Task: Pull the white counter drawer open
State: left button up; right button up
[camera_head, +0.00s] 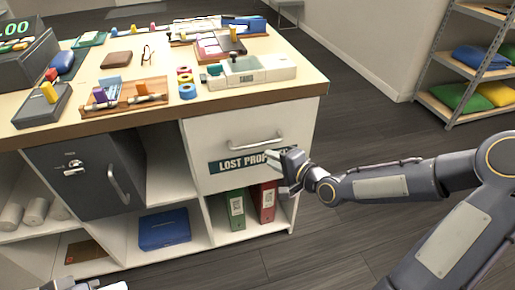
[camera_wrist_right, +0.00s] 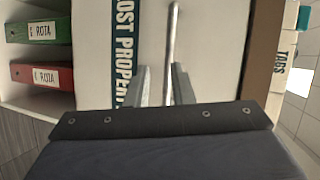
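The white counter drawer (camera_head: 208,143) is at the right of the counter front, its face flush with the counter. It has a metal bar handle (camera_head: 257,144) and a dark LOST PROPERTY label (camera_head: 232,164). My right gripper (camera_head: 272,156) is at the drawer's right side, just below the handle, and covers the label's end. In the right wrist view its fingers (camera_wrist_right: 161,87) are apart, with the handle bar (camera_wrist_right: 171,48) running into the gap between them; contact cannot be told. A small part of my left arm (camera_head: 92,286) shows at the bottom left edge.
A dark locked cabinet door (camera_head: 85,175) is left of the drawer. A green binder (camera_head: 236,210) and red binder (camera_head: 267,202) stand on the shelf below. Floor (camera_head: 350,130) right of the counter is clear.

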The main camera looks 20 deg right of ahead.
aim_at(259, 145)
pick_arm(q)
jog(key=shift+w+f+b, duration=0.2)
jog(key=shift+f+b, duration=0.25)
jog(key=shift+f, duration=0.2)
jog(key=shift+w+f+b, duration=0.2)
jog(key=shift+f+b, duration=0.25)
jog(key=shift+f, duration=0.15)
pick_arm(e)
jog(key=shift+m+t, duration=0.6)
jog(key=shift+m, duration=0.1)
jog(key=x, duration=0.6)
jog(key=d+x, duration=0.1)
jog(key=x, duration=0.2)
jog(key=shift+w+r, duration=0.2)
jog(key=shift+w, duration=0.1)
grip_shut()
